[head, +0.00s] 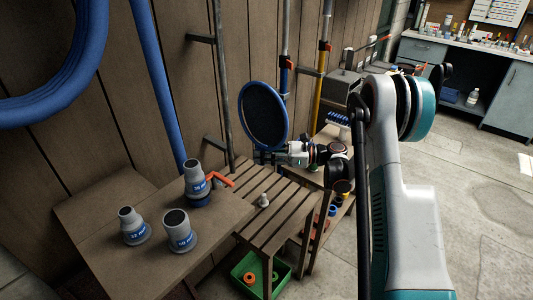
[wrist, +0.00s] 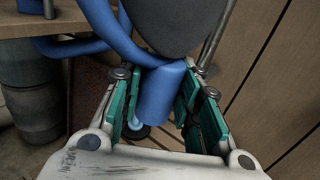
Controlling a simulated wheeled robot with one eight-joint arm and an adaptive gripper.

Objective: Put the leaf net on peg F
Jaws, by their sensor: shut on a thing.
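The leaf net (head: 263,115) has a blue oval rim and dark mesh. It stands roughly upright in the head view, in front of the plank wall and above the slatted bench. In the wrist view its blue socket (wrist: 158,98) sits between the green-padded fingers, with the dark mesh (wrist: 178,22) beyond. My gripper (head: 265,157) is shut on this socket, just below the hoop. It also shows in the wrist view (wrist: 160,92). Grey pegs stick out from the wall uprights, one at upper left (head: 201,38) and another further right (head: 309,71). I see no readable peg letters, so I cannot tell which is F.
Grey pipe fittings (head: 180,232) stand on the wooden table at left, near a red-handled valve (head: 219,180). A slatted bench (head: 268,200) lies below the net, with a green crate (head: 262,276) underneath. Poles with red clamps (head: 325,46) stand along the wall. Open floor lies right.

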